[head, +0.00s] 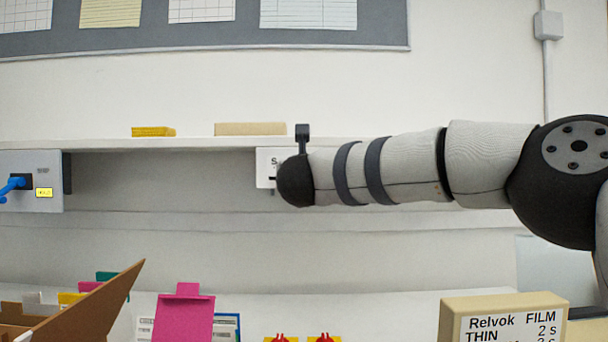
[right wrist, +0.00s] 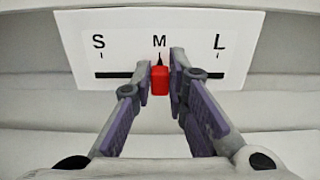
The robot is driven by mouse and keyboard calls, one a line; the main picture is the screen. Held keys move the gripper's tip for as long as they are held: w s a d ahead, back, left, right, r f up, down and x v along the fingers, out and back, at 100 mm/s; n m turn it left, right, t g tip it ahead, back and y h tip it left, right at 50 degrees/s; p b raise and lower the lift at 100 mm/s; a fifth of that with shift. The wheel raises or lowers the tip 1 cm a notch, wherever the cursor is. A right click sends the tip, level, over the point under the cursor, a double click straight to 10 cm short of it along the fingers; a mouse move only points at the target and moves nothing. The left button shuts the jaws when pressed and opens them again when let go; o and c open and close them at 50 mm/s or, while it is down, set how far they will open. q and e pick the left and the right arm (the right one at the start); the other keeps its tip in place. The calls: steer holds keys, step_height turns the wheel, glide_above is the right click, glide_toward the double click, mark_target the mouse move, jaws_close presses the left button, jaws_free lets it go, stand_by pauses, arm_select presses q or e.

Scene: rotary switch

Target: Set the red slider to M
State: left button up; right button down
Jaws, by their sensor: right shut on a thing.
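The red slider (right wrist: 160,80) sits on the dark track of a white panel, seen in the right wrist view. It stands directly below the M mark, between S on the left and L on the right. My right gripper (right wrist: 160,84) has its two fingers on either side of the slider, shut on it. In the head view the white panel (head: 264,165) is mostly hidden behind my right arm, with only its left part showing. The slider and the right fingers are hidden there. My left gripper is not in view.
A panel with a blue handle (head: 14,185) is at the far left. A shelf (head: 100,144) above carries a yellow block (head: 153,131) and a tan box (head: 250,128). Below are an open cardboard box (head: 90,305), a pink holder (head: 184,318) and a labelled box (head: 502,315).

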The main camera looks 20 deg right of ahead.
stand_by(0.3)
steer(key=c, duration=1.6)
jaws_free()
steer(key=shift+o, duration=0.2)
steer(key=v, duration=1.2)
steer(key=shift+f, duration=0.1)
